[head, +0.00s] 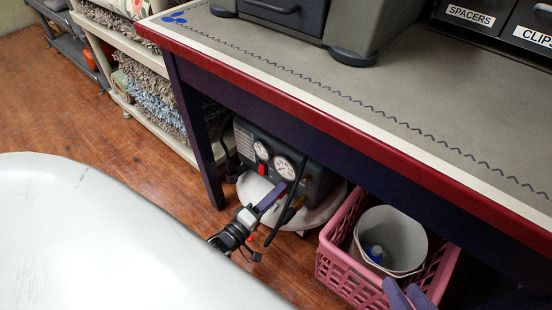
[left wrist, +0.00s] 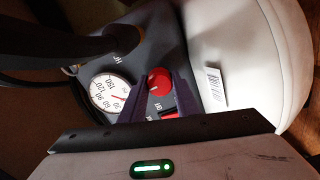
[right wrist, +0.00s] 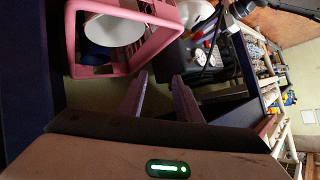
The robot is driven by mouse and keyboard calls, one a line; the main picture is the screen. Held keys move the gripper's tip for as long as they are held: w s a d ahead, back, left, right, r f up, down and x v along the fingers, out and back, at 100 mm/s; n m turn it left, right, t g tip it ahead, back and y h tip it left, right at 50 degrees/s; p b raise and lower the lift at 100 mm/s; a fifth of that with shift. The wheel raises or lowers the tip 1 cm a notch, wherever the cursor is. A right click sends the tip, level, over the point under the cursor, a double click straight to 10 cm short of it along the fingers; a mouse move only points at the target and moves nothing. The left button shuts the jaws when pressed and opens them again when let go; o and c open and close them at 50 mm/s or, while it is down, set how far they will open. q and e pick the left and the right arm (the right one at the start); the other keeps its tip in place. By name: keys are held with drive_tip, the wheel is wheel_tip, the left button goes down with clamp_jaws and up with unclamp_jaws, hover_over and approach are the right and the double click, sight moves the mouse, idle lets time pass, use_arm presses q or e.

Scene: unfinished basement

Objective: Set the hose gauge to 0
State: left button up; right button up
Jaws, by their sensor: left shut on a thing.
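The dark grey compressor (head: 245,135) with a white tank stands on the floor under the bench. Two round white gauges show on its panel, a left one (head: 261,150) and a right one (head: 285,167). In the left wrist view one gauge (left wrist: 109,93) shows, with a red needle pointing to the lower right, near the 30 mark. My left gripper (head: 282,186) is at the panel, its purple fingers shut on a red knob (left wrist: 159,82) beside that gauge. A red switch (left wrist: 169,113) sits below the knob. My right gripper (right wrist: 158,80) is open and empty near the pink crate.
The pink crate (head: 335,262) stands right of the compressor and holds a white bucket (head: 405,240). The bench's red edge (head: 340,125) overhangs both. A bench leg (head: 195,140) stands left of the compressor. Shelves with rugs (head: 150,95) are further left. Wooden floor is clear in front.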

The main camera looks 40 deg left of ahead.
use_arm(q)
drive_tip(key=o, duration=1.1)
drive_tip(key=shift+c, duration=0.2)
drive_tip(key=shift+s, duration=0.6)
drive_tip(key=s+p, duration=0.2)
drive_tip(key=s, duration=0.7)
drive_tip(key=shift+a, duration=0.4)
use_arm(e)
drive_tip(key=shift+s+d+f+g+h, duration=0.1)
drive_tip(key=shift+d+f+g+h, duration=0.15)
drive_tip(key=shift+f, duration=0.25)
drive_tip(key=shift+d+f+g+h, duration=0.15)
drive_tip(key=shift+d+f+h, duration=0.2)
drive_tip(key=shift+f, duration=0.15)
use_arm(q)
drive_tip(key=shift+s, duration=0.1)
